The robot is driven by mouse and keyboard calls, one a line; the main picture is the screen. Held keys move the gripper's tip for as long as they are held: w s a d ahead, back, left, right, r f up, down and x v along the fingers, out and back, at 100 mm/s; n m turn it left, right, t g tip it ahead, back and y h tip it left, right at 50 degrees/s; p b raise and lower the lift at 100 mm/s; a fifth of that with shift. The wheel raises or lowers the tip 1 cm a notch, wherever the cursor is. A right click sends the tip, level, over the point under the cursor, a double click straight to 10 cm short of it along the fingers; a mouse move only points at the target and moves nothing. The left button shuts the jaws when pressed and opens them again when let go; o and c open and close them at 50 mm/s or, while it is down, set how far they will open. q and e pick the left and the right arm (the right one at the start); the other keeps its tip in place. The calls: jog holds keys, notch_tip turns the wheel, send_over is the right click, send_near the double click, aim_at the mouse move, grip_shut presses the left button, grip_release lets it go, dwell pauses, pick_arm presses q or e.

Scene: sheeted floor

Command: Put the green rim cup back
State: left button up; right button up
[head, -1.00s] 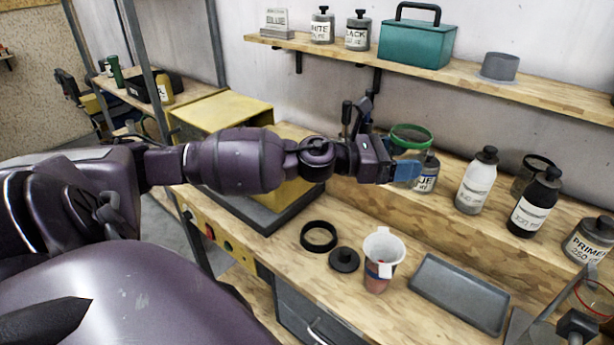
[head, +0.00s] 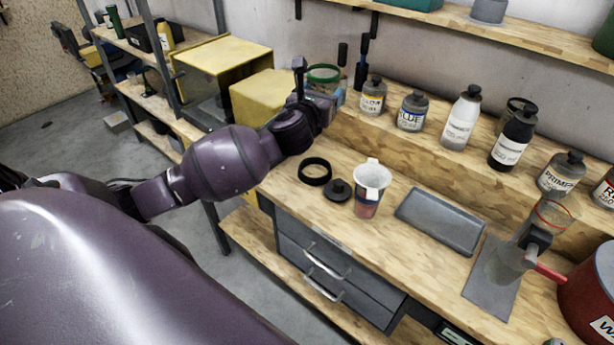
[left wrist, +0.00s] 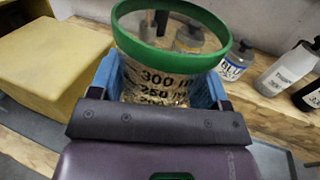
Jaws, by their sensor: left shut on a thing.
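The green rim cup (head: 323,73) is clear, with a green ring at its top. It is held at the left end of the raised back ledge, beside the yellow box. In the left wrist view the cup (left wrist: 165,61) stands between the blue fingers of my left gripper (left wrist: 160,88), with volume marks on its wall. My left gripper (head: 323,97) is shut on the cup. The cup's bottom is hidden, so I cannot tell if it touches the ledge. My right gripper is not in view.
Labelled bottles, including a blue one (head: 412,112) and a white one (head: 461,120), line the ledge to the right. A red-rimmed cup (head: 556,213) is at right.

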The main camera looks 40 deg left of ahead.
pick_arm(q)
jog(key=shift+s+a+f+n+y, duration=0.25)
jog(key=shift+a+n+y, duration=0.2)
jog(key=shift+y, duration=0.15)
jog(key=shift+w+a+f, duration=0.1)
jog(key=shift+a+f, duration=0.1)
notch_tip(320, 180, down, 20)
jog(key=b, duration=0.4)
jog(key=shift+r+b, duration=0.25)
jog(key=shift+b, duration=0.05)
jog(key=shift+f, duration=0.2)
jog(key=shift+r, duration=0.1)
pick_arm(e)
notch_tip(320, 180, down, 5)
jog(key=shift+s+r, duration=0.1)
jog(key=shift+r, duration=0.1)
pick_arm(q)
jog(key=shift+f, duration=0.25)
